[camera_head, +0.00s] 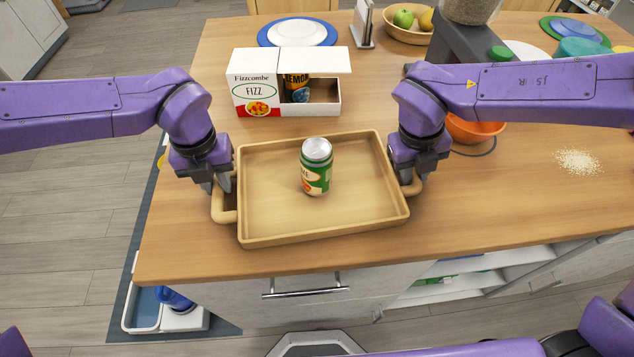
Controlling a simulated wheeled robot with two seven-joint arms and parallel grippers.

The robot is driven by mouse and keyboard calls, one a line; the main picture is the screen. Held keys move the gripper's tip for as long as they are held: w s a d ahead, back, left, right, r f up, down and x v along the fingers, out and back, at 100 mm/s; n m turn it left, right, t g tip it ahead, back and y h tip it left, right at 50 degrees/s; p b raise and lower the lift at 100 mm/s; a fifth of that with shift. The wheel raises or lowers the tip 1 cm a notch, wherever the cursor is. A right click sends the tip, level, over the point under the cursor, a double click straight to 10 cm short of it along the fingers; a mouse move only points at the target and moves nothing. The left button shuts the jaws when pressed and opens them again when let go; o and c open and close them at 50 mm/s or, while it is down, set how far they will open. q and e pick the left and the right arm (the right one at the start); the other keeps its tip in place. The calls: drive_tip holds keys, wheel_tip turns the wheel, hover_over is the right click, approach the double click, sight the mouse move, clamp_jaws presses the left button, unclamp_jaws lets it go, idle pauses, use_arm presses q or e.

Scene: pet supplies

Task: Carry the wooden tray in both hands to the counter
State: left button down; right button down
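The wooden tray (270,222) is at the front of the wooden worktop, seen slightly turned. A green and white can (316,168) stands upright in it, near the middle. My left gripper (221,184) is at the tray's left handle (224,215), with its fingertips at the handle's far end. My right gripper (408,182) is at the right handle (414,189) and covers most of it. Whether the fingers are closed on the handles is unclear. I cannot tell whether the tray rests on the worktop or is just above it.
A Fizzcombe box (256,94) with a lemon can (297,88) in its open side stands behind the tray. An orange bowl (474,129), a dark machine (470,45) and spilled grains (578,161) are to the right. A fruit bowl (408,34) and plates (297,32) are at the back.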

use_arm(q)
drive_tip(key=shift+r, duration=0.1)
use_arm(e)
drive_tip(key=shift+r, duration=0.1)
